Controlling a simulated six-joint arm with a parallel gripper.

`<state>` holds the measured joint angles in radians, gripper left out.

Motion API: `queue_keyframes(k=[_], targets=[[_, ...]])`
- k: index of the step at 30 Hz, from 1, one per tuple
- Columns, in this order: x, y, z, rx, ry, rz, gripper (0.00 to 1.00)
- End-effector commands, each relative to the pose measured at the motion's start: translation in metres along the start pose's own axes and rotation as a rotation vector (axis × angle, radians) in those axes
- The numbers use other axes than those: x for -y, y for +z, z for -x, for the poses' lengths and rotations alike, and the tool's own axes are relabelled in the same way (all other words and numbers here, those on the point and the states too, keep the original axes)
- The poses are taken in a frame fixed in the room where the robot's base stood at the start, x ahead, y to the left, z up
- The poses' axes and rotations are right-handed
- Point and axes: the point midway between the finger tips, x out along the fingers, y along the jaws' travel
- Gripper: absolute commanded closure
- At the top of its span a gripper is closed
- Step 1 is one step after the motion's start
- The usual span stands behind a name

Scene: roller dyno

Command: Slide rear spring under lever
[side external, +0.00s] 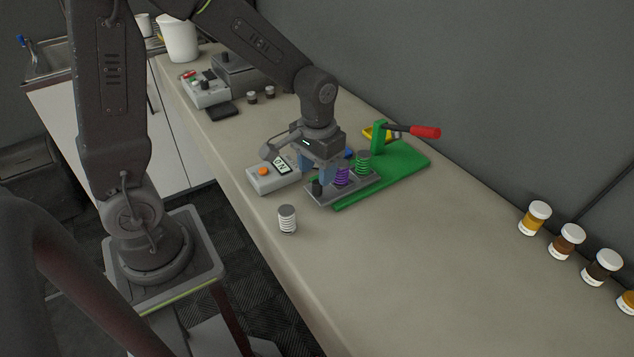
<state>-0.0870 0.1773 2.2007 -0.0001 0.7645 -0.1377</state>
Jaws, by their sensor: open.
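A purple spring (343,177) and a green spring (363,161) stand upright on a grey plate (362,186). The green one is nearer the lever. The lever has a red handle (425,132) and a green post (378,138) on a green base (405,161). A white spring (287,219) stands alone on the counter. My gripper (318,178) points down over the plate's left part, with blue fingers open. It is left of the purple spring. A small dark cylinder (317,188) is just below it. I cannot tell whether the fingers touch anything.
A grey box with a display and orange button (263,172) sits left of the plate. Several white-capped jars (535,218) line the wall at right. Devices (206,91) and a white container (180,40) stand at the back. The front counter (400,280) is clear.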

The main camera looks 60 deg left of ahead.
Motion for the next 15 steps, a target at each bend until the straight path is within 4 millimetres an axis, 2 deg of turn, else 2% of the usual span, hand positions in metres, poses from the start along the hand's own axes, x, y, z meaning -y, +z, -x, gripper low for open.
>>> queue_keyframes(k=[1, 6, 15], targets=[[0.0, 0.001, -0.01, 0.005, -0.001, 0.0, 0.52], [0.0, 0.001, -0.032, 0.003, 0.0, 0.0, 0.52], [0.0, 0.0, -0.043, -0.001, 0.0, 0.0, 0.52]])
